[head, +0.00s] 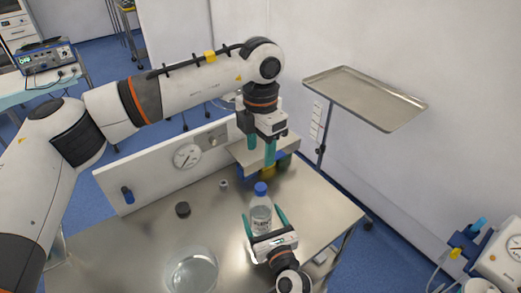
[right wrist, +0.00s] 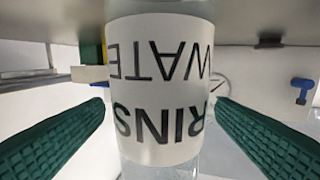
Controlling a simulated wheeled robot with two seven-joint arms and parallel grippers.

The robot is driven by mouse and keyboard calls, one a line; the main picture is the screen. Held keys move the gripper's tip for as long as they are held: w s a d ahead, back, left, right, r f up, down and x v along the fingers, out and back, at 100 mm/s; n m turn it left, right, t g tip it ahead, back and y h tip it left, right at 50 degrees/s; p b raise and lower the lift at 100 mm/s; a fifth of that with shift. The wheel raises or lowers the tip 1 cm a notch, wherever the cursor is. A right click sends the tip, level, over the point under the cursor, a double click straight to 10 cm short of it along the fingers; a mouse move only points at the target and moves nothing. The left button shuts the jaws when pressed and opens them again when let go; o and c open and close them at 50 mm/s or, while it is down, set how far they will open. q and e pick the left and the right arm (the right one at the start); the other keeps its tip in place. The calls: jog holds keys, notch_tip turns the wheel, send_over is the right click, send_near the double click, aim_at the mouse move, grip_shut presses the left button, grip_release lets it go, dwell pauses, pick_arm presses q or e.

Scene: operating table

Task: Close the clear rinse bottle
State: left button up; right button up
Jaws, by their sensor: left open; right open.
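The clear rinse bottle (head: 262,216) stands upright on the metal table, with a white label reading "RINS… WATE…" that also shows upside down in the right wrist view (right wrist: 160,90). A blue cap (head: 261,188) sits at its top; I cannot tell how tightly. My right gripper (head: 264,221) is open, with one green finger on each side of the bottle. In the right wrist view, gaps show between the fingers and the bottle. My left gripper (head: 261,149) is open and empty, pointing down above and behind the bottle.
A dark round piece (head: 182,209) and a small metal piece (head: 224,184) lie left of the bottle. A glass dish (head: 191,273) is at the front. A panel with a gauge (head: 187,156) borders the back. A raised tray (head: 366,97) stands beyond the table.

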jog(key=b+v, duration=0.1)
jog(key=v, duration=0.7)
jog(key=shift+s+d, duration=0.1)
jog(key=shift+s, duration=0.05)
